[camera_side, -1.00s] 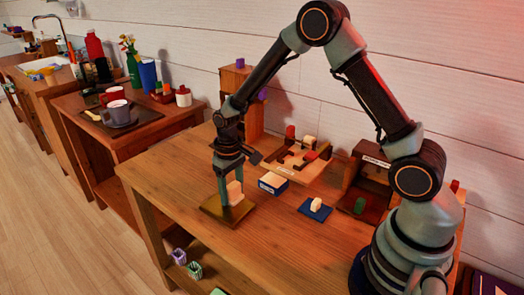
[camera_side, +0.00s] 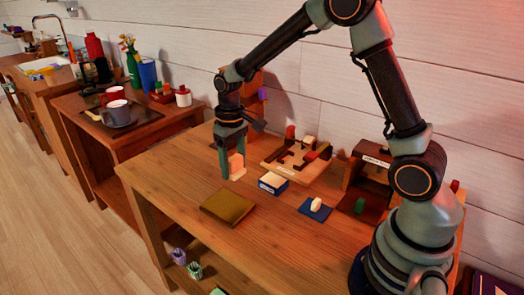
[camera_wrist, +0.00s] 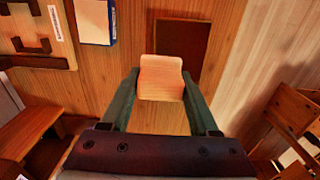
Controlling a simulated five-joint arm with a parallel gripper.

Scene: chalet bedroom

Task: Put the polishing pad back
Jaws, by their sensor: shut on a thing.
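My gripper (camera_side: 232,172) is shut on a pale cream block, which looks like the polishing pad (camera_side: 237,165). It holds the pad upright above the wooden table, behind the olive-brown plate (camera_side: 228,207). In the wrist view, the pad (camera_wrist: 161,78) sits between my two fingertips, with the plate (camera_wrist: 182,42) beyond it. The plate's top is bare. A blue labelled box (camera_side: 273,183) with a pale top stands to the right of the plate; it also shows in the wrist view (camera_wrist: 95,22).
A small blue mat (camera_side: 314,209) carries a pale piece at the right. A dark wooden cubby (camera_side: 367,182) stands beyond it. The table (camera_side: 262,240) is clear at the front.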

